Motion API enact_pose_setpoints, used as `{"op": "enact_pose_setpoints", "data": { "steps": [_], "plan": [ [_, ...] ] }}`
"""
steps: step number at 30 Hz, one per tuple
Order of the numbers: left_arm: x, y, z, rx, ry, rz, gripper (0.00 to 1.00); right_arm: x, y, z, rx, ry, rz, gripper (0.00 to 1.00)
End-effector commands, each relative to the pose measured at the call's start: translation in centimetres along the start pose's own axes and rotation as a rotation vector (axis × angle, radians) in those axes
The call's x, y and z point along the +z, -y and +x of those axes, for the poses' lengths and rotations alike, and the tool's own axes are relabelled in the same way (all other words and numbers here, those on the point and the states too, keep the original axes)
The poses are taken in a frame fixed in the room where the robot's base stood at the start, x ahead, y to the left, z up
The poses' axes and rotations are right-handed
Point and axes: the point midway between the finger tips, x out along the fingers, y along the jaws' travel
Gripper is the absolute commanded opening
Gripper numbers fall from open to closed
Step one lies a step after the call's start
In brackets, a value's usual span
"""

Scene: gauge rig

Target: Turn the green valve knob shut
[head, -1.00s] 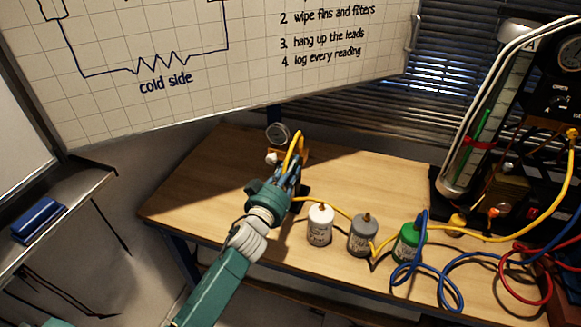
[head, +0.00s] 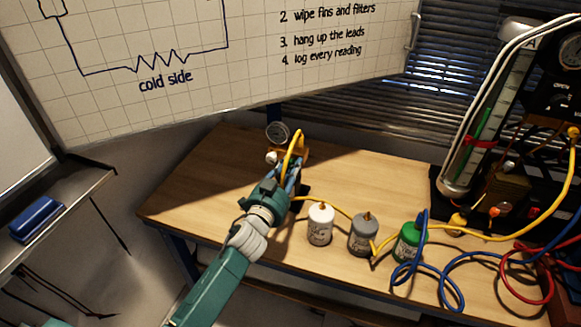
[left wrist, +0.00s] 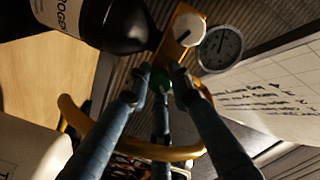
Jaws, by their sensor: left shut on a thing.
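The green valve knob (left wrist: 160,82) shows in the left wrist view, small and partly covered by my fingers. My left gripper (left wrist: 160,80) is shut on it, its blue-grey fingers gathered around the knob. In the head view my left gripper (head: 290,176) reaches the brass valve block (head: 301,153) at the back of the bench, and the knob is hidden there. A round gauge (left wrist: 220,48) and a white knob (left wrist: 188,30) sit beside the green knob. My right gripper is not in view.
A yellow hose (head: 294,143) loops close around the gripper. A black bottle (left wrist: 122,22) lies close by in the wrist view. White (head: 320,225), grey (head: 363,236) and green (head: 409,243) bottles stand right of my arm. The bench's left part (head: 195,190) is clear.

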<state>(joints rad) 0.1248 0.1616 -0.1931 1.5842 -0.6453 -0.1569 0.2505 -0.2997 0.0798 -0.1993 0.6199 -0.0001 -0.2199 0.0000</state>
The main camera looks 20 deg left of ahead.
Motion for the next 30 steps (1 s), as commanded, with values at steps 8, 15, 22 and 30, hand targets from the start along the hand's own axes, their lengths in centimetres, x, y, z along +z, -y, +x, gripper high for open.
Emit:
{"op": "enact_pose_setpoints", "data": {
  "steps": [8, 15, 22, 30],
  "plan": [
    [-0.51, 0.14, 0.11, -0.004, -0.01, 0.266, 0.0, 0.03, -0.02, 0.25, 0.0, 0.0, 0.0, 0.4],
    [-0.5, 0.12, 0.11, -0.005, -0.01, 0.489, 0.0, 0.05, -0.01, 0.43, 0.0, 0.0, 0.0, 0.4],
    [-0.52, 0.05, 0.11, -0.005, -0.011, 0.667, 0.0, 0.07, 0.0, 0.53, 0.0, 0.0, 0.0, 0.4],
    [-0.48, -0.05, 0.09, -0.005, -0.01, 0.802, 0.0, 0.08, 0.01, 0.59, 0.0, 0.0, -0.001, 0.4]
  ]
}}
